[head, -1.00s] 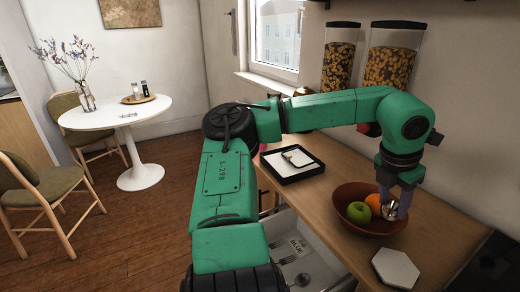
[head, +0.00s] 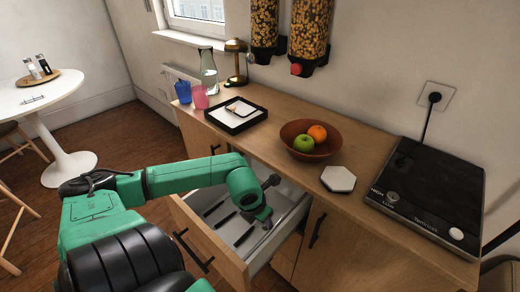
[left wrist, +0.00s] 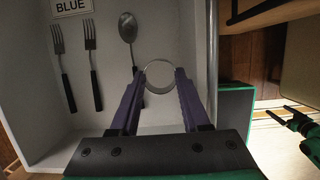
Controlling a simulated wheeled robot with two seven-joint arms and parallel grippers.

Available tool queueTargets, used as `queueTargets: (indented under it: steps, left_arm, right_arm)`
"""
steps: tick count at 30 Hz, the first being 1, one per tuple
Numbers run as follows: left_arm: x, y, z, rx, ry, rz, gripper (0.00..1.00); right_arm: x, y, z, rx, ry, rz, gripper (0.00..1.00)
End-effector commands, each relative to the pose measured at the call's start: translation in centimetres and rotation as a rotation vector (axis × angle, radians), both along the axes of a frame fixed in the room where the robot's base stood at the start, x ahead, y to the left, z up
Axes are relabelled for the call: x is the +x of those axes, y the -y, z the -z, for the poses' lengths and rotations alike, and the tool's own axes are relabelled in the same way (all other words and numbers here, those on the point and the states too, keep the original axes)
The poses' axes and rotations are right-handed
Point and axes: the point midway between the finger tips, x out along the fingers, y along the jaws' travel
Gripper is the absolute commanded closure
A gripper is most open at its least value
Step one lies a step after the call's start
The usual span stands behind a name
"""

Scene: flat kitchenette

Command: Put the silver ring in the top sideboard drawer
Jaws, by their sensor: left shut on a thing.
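The silver ring (left wrist: 159,91) sits between the purple fingertips of my left gripper (left wrist: 160,74) in the left wrist view; the gripper is shut on it. The top sideboard drawer (head: 217,251) is pulled open, with its white-grey inside (left wrist: 112,60) below the gripper. Inside the drawer lie two dark forks (left wrist: 91,65), a spoon (left wrist: 129,35) and a card reading BLUE (left wrist: 72,7).
The sideboard top holds a bowl (head: 311,153) with an apple and an orange, a white hexagonal tile (head: 338,179), a black tray (head: 235,125), a lamp (head: 236,62) and a black appliance (head: 428,190). The drawer's side wall (left wrist: 202,50) runs close beside the gripper.

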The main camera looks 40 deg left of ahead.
Motion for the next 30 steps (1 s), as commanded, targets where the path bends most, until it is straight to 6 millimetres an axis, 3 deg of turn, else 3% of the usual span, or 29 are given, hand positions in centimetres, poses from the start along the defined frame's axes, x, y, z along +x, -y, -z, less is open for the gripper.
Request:
queueTargets:
  steps: [3,15,25,26,30]
  left_arm:
    - [0.1,0.0,2.9,-0.004,0.001,-0.003,1.00]
    - [0.0,0.1,8.9,-0.003,0.000,-0.001,1.00]
    - [0.0,0.0,9.4,0.000,0.000,0.001,1.00]
    - [0.0,0.0,9.3,0.000,0.000,0.001,0.42]
    - [0.0,0.0,9.2,0.000,0.000,0.000,0.41]
  right_arm:
    - [0.0,0.0,0.7,-0.001,-0.001,0.000,0.00]
    - [0.0,0.1,1.5,-0.001,-0.001,0.000,0.00]
    - [0.0,0.1,1.8,-0.001,0.000,0.000,0.00]
    - [0.0,0.1,1.6,-0.001,0.000,0.000,0.00]
    - [0.1,0.1,1.6,-0.002,0.000,0.000,0.00]
